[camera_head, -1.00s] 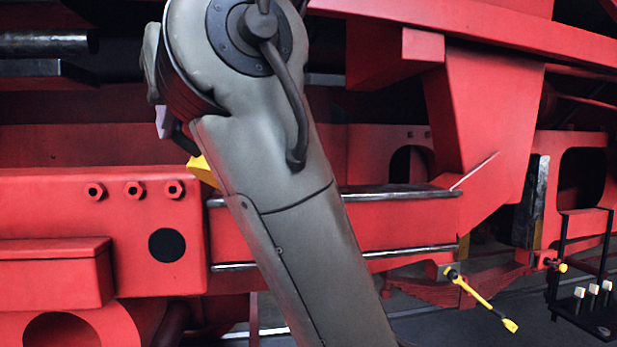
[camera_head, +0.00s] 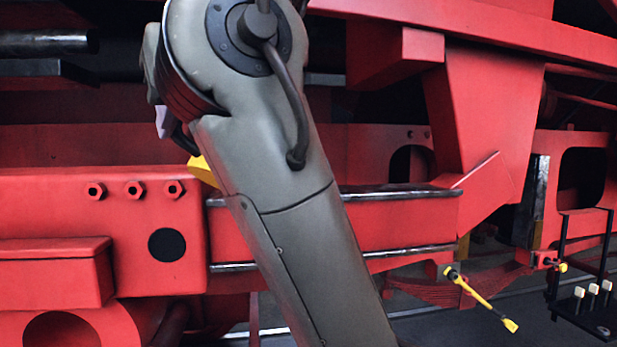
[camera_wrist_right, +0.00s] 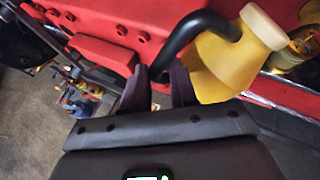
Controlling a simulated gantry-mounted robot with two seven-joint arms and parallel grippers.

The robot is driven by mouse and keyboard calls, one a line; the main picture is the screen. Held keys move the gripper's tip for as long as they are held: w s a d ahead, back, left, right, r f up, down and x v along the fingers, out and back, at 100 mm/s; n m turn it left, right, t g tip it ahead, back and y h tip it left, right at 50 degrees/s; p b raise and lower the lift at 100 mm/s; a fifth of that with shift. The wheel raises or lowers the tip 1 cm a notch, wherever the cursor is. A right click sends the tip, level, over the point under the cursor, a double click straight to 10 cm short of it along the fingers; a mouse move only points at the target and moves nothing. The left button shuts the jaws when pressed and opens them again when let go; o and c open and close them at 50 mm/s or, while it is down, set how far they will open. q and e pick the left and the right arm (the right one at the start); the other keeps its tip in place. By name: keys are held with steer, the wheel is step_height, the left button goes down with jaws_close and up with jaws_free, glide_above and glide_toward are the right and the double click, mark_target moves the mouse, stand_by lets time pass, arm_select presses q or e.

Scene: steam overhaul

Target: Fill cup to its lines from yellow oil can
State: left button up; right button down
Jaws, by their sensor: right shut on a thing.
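The yellow oil can (camera_wrist_right: 222,68) has a pale cream cap and a black curved handle (camera_wrist_right: 190,28). In the right wrist view my right gripper (camera_wrist_right: 158,82) is shut on the handle, with the can's body just right of the fingers. In the head view only a small yellow part of the can (camera_head: 204,171) shows, left of my grey arm, which hides the rest. A brassy, glass-like fitting (camera_wrist_right: 290,55) stands behind the can at the right edge of the right wrist view. It may be the cup; its lines and level cannot be read. My left gripper is not in view.
Red locomotive framework (camera_head: 90,220) with hex bolts fills the head view. Steel slide bars (camera_head: 400,191) run right of my arm. A yellow-handled tool (camera_head: 482,301) and a black step rack (camera_head: 590,310) are at lower right. Grey floor (camera_wrist_right: 40,130) lies at left in the right wrist view.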

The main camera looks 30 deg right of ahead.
step_height(320, 180, down, 11)
steer(key=d+n+t+h+b, duration=0.2)
steer(key=n+h+b, duration=0.1)
steer(key=b, duration=1.1)
steer(key=shift+w+n+t, duration=0.3)
steer(key=shift+n, duration=0.3)
steer(key=shift+r, duration=0.1)
steer(key=s+a+r+p, duration=0.2)
steer(key=s+a+r, duration=0.1)
steer(key=a, duration=0.6)
steer(key=shift+s, duration=0.35)
steer(key=shift+a, duration=0.1)
